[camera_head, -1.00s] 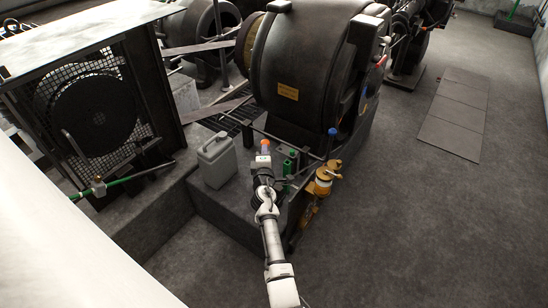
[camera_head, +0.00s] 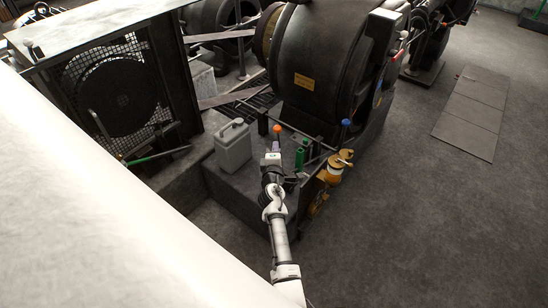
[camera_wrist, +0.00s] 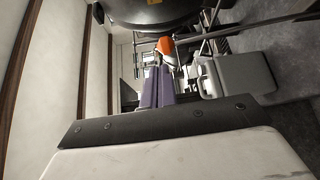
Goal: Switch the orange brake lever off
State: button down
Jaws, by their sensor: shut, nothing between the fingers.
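The brake lever's orange knob (camera_head: 277,128) stands on the dark plinth beside the big drum, just beyond my gripper (camera_head: 272,157). In the wrist view the orange knob (camera_wrist: 166,46) shows right at the tips of my purple-grey fingers (camera_wrist: 155,88). The fingers are together with nothing between them. I cannot tell whether they touch the knob. The lever's shaft is mostly hidden behind my gripper, so its exact tilt is unclear.
A grey jerrycan (camera_head: 233,146) stands close left of my gripper.

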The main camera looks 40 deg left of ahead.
jog(key=v, duration=0.6)
jog(key=shift+s+d+r+p, duration=0.2)
jog(key=shift+s+p, duration=0.1)
jog(key=shift+p, duration=0.1)
